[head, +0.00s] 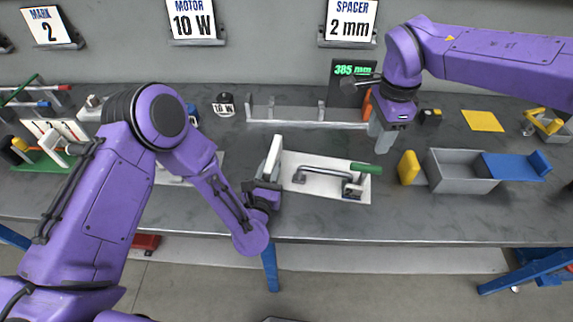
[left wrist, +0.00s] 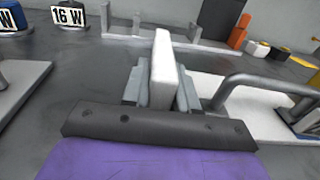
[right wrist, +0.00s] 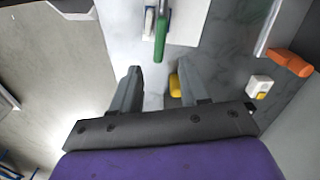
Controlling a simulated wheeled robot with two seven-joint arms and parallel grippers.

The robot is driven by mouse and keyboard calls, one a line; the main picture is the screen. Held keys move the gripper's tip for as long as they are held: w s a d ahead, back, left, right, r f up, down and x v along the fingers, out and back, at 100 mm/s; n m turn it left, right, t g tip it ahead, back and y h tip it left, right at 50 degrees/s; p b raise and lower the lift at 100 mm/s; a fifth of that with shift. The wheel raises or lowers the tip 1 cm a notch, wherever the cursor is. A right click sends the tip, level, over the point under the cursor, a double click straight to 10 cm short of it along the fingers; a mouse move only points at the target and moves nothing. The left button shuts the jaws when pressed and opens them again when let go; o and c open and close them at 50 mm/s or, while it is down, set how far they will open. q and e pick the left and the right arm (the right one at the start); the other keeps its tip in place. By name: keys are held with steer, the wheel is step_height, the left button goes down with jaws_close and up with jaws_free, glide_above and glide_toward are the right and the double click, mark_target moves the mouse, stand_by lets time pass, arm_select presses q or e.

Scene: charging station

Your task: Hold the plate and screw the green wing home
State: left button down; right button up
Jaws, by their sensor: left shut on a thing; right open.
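A white plate (head: 310,187) lies on the grey bench and carries a grey bar handle (head: 315,172). A green wing (head: 366,168) sits at the plate's right end on a small dark-and-grey fitting (head: 352,188). My left gripper (head: 270,177) is shut on the plate's upright white tab (head: 274,155); in the left wrist view the tab (left wrist: 164,72) stands between the fingers. My right gripper (head: 382,143) is open and empty, above the bench behind the green wing. In the right wrist view the green wing (right wrist: 162,38) points down towards the gap between the open fingers (right wrist: 158,82).
A yellow block (head: 408,168) and a grey open box (head: 463,176) with a blue part (head: 515,166) stand right of the plate. A grey rack (head: 300,116) and a dark display reading 385 mm (head: 347,88) stand behind. The bench's front edge is close.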

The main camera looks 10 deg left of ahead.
steer(key=m+y, duration=0.3)
steer(key=y, duration=0.1)
glide_toward(367, 166)
step_height(367, 166, up, 3)
steer(key=d, duration=0.2)
steer(key=shift+y, duration=0.3)
steer(key=x, duration=1.2)
jaws_close()
